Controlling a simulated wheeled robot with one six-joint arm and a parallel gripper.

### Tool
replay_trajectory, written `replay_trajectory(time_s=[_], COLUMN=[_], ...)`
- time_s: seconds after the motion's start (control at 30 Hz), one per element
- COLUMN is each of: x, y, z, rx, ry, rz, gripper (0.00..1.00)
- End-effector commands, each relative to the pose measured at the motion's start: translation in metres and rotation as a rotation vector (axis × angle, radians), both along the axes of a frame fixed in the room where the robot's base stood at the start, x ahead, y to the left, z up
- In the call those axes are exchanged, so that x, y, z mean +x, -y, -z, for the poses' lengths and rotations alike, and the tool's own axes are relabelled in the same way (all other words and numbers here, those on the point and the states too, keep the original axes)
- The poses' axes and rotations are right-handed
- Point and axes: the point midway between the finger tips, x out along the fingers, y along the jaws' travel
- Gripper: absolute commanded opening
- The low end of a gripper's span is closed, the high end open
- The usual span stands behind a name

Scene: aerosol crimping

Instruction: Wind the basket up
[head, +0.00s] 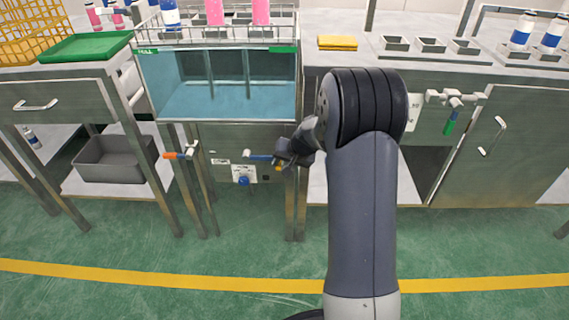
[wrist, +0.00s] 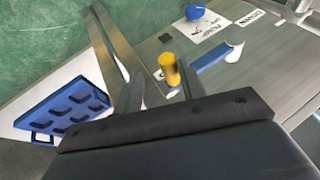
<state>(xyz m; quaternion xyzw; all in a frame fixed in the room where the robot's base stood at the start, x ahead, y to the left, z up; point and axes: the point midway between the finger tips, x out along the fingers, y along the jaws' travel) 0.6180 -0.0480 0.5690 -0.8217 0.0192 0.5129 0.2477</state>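The wire basket (head: 222,33) is at the top of the water tank (head: 225,100), with pink cans and a blue-and-white can standing in it. Below the tank, a crank with a blue arm (head: 260,157) and a yellow knob (head: 279,168) sticks out from the front panel. My gripper (head: 284,160) is at the crank's knob end. In the wrist view the yellow knob (wrist: 168,68) lies between the two fingers, nearer the right one. The fingers stand apart with a gap beside the knob. The blue crank arm (wrist: 213,59) runs off to the right.
A blue button (head: 243,181) sits on a labelled plate below the crank. An orange-handled valve (head: 175,155) is to the left. A steel table leg (wrist: 108,48) runs close to my gripper in the wrist view, with a blue tray (wrist: 65,108) beyond it.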

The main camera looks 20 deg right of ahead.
Motion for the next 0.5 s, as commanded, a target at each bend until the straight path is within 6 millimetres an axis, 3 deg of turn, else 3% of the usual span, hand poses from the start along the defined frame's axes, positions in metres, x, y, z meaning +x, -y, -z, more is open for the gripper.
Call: replay_trajectory(time_s=[0.3,0.5], x=[-0.028,-0.043], y=[0.014,0.021], z=[-0.055,-0.080], rx=[0.000,-0.001], ry=[0.002,0.000], rz=[0.002,0.002], gripper=[0.38,0.38])
